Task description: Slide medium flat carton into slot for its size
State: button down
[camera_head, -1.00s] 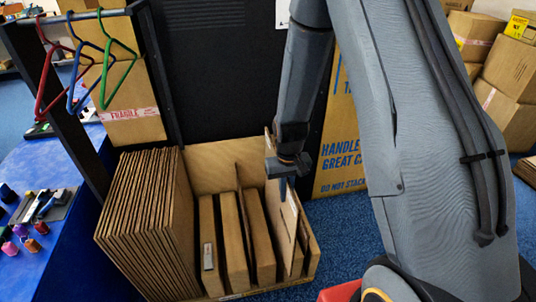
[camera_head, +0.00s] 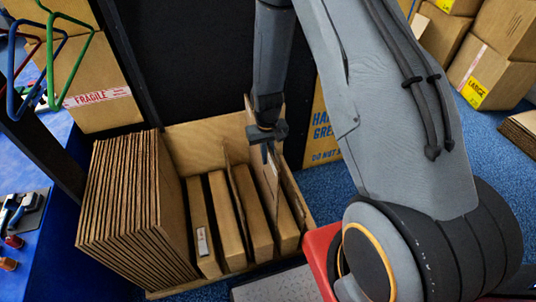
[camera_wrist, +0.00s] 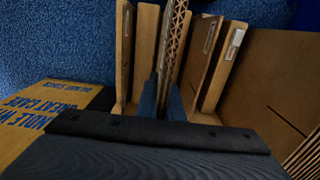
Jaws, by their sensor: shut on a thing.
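My gripper (camera_head: 269,150) is shut on a brown flat carton (camera_head: 272,190) at the right part of a wooden slotted rack (camera_head: 208,132). The carton stands on edge, and its lower part is among the rack's upright pieces. How deep it sits is hidden. In the wrist view my gripper's blue fingers (camera_wrist: 167,102) are on either side of the carton's corrugated edge (camera_wrist: 174,42). Brown upright pieces stand close on both sides of it.
A thick stack of large flat cartons (camera_head: 125,205) fills the rack's left end. A dark panel (camera_head: 195,60) stands behind. A lettered carton (camera_head: 324,130) stands behind on the right. Hangers (camera_head: 75,60) hang at upper left. Blue carpet (camera_head: 325,190) is open right of the rack.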

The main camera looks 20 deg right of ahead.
jog(key=b, duration=0.9)
send_over(267, 198)
jog(key=shift+w+d+f, duration=0.1)
jog(key=shift+w+f, duration=0.05)
jog(key=shift+f, duration=2.1)
jog(key=shift+w+d+f, duration=0.1)
jog(key=shift+f, duration=2.15)
jog(key=shift+w+d+f, duration=0.1)
jog(key=shift+w+f, duration=0.05)
jog(key=shift+f, duration=2.1)
jog(key=shift+f+b, duration=3.85)
jog(key=shift+f, duration=3.5)
jog(key=c, duration=1.8)
grip_release()
jog(key=shift+r, duration=0.1)
jog(key=shift+r, duration=3.8)
jog(key=shift+r, duration=0.1)
